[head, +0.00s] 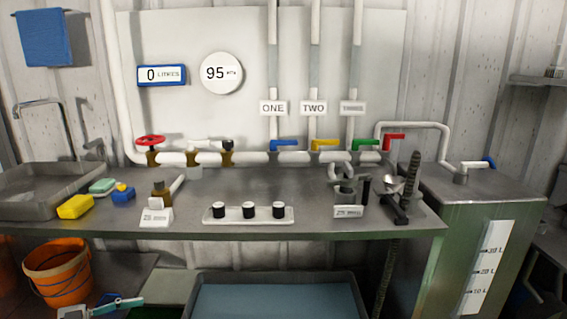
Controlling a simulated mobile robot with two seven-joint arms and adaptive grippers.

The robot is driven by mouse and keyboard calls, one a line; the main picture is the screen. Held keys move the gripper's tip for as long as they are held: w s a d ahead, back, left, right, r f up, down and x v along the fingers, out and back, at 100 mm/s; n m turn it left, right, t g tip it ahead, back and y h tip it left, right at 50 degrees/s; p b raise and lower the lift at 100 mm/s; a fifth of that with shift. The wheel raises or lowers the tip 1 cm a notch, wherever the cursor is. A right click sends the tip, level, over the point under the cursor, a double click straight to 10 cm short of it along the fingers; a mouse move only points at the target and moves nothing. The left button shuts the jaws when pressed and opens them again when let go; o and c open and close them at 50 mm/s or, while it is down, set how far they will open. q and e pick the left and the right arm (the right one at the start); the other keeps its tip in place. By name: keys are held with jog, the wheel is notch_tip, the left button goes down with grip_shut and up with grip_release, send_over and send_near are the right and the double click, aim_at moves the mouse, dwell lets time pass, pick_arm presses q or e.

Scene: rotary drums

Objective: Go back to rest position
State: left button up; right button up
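A grey metal workbench (330,222) spans the view in front of me. On it are a white rack (247,220) with several dark-capped pieces, a small brown bottle (160,192), a yellow sponge (75,206) and a black tool or fitting (402,196) near the right end.
Pipes with a red wheel (150,141) and blue, yellow, green and red valve handles run behind the bench. A sink (40,190) is left, a metal tank (470,225) right. An orange bucket (58,272) and a blue-filled basin (275,301) stand below.

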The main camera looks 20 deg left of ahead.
pick_arm(q)
jog(key=s+d+f+n+y+p, duration=0.1)
jog(key=s+d+f, duration=0.25)
jog(key=d, duration=0.25)
jog(key=s+d+f+n+t+y+p, duration=0.1)
jog(key=s+d+f+y, duration=0.1)
jog(key=d+f, duration=0.3)
jog(key=s+d+f+n+y+p, duration=0.1)
jog(key=s+d+f+n, duration=0.15)
jog(key=d, duration=0.35)
jog(key=s+d+g+y+p, duration=0.1)
jog(key=s+d, duration=0.3)
jog(key=d, duration=0.4)
jog(key=s+d+f+n+g+y+p, duration=0.1)
jog(key=s+d+y, duration=0.1)
jog(key=d, duration=0.5)
jog(key=shift+s+d+f+p, duration=0.15)
jog(key=shift+s+d+p, duration=0.25)
jog(key=shift+s, duration=0.5)
pick_arm(e)
jog(key=shift+s+a+r+m+g, duration=0.1)
jog(key=shift+s+r+m+g, duration=0.25)
jog(key=shift+s+r, duration=0.65)
jog(key=shift+w+r, duration=0.1)
jog(key=shift+r, duration=0.1)
jog(key=shift+f, duration=0.25)
jog(key=shift+r, duration=0.2)
